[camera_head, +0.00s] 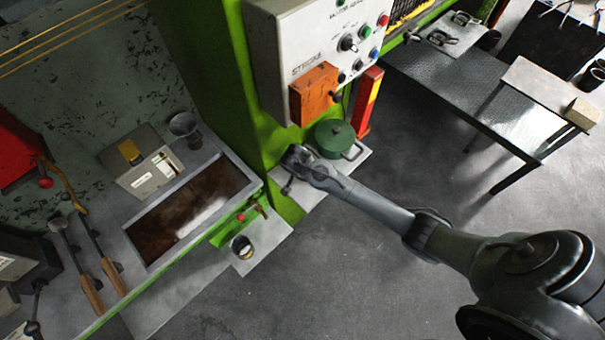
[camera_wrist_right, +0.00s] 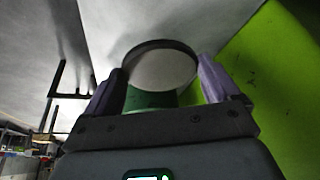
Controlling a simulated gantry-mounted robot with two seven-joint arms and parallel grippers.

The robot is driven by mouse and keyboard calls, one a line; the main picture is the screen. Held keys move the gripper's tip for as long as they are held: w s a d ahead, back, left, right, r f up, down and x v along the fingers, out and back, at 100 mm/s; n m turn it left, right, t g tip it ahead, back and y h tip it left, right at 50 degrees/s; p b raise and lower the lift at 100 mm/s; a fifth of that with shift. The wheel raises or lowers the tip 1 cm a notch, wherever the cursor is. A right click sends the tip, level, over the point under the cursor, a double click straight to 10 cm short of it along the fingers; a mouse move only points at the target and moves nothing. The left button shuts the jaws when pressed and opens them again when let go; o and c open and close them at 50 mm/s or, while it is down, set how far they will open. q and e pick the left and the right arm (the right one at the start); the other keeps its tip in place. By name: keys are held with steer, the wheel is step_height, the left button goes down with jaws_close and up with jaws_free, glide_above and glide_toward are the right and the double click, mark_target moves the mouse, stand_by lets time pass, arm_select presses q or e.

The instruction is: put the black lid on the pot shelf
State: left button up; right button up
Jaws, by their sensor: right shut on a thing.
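My right gripper (camera_head: 294,160) reaches in from the right over the pale pot shelf (camera_head: 311,196) at the green press column. In the right wrist view my right gripper (camera_wrist_right: 163,86) is shut on a round, dark-rimmed disc with a pale grey face, which I take for the black lid (camera_wrist_right: 160,43). In the head view the gripper largely hides the lid. A dark green pot (camera_head: 335,139) with a knob stands on the shelf beside the gripper. I cannot tell whether the lid touches the shelf. My left gripper is not in view.
The green press column (camera_head: 217,75) and control box (camera_head: 328,42) rise behind the shelf, with an orange box (camera_head: 314,95) and a red-yellow post (camera_head: 369,100). A lower ledge holds a small tin (camera_head: 242,246). A metal table (camera_head: 478,88) stands right; open floor lies between.

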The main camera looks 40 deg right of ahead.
steer(key=shift+w+a+f, duration=0.2)
steer(key=shift+w+f, duration=0.1)
steer(key=shift+w, duration=0.1)
steer(key=shift+f, duration=2)
steer(key=shift+f, duration=0.15)
steer(key=o, duration=0.8)
